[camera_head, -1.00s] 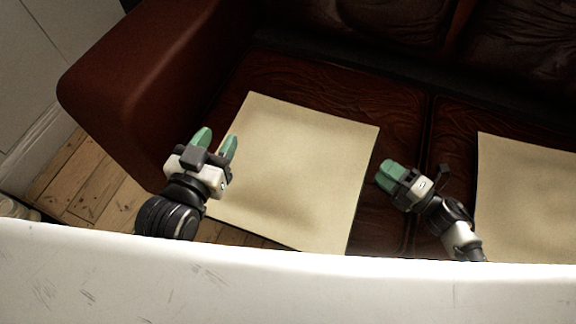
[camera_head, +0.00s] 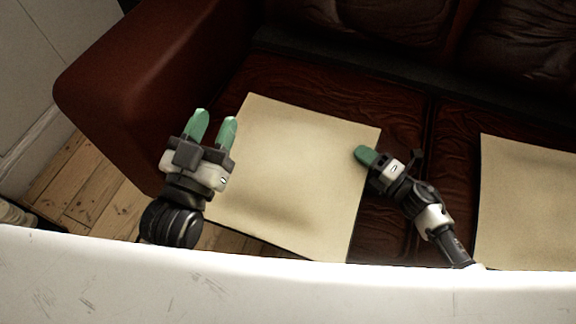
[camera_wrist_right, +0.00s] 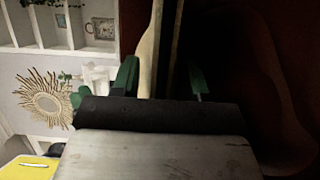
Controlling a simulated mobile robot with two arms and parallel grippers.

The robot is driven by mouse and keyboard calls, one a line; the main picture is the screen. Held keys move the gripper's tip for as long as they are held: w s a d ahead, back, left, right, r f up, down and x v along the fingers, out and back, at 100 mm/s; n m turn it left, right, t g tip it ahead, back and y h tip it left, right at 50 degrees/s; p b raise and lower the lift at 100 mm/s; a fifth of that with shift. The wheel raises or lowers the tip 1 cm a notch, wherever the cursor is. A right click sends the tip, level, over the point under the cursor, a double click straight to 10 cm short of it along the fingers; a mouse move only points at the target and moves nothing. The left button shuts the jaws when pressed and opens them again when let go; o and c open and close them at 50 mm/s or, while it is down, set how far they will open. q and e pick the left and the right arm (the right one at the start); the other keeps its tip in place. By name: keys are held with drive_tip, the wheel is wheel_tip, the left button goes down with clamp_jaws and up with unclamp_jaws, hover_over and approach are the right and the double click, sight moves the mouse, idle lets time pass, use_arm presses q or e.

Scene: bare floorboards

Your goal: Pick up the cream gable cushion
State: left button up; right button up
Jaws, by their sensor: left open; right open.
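The cream gable cushion (camera_head: 285,170), a flat, square-looking pad, lies on the dark red sofa seat beside the sofa's left arm. My left gripper (camera_head: 213,124) is open at the cushion's left edge, its right green finger overlapping that edge in the head view. My right gripper (camera_head: 366,156) is at the cushion's right edge, with one green finger showing over it. In the right wrist view my right gripper (camera_wrist_right: 161,78) is open, and a cream edge of the cushion (camera_wrist_right: 149,48) shows between its fingers. Contact cannot be told.
A second cream cushion (camera_head: 527,205) lies on the seat to the right. The sofa arm (camera_head: 130,95) stands close on the left of my left gripper. A white surface (camera_head: 290,290) crosses the front. Wooden floorboards (camera_head: 85,190) show at the left.

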clamp_jaws()
drive_tip(key=shift+r, duration=0.1)
drive_tip(key=shift+r, duration=0.1)
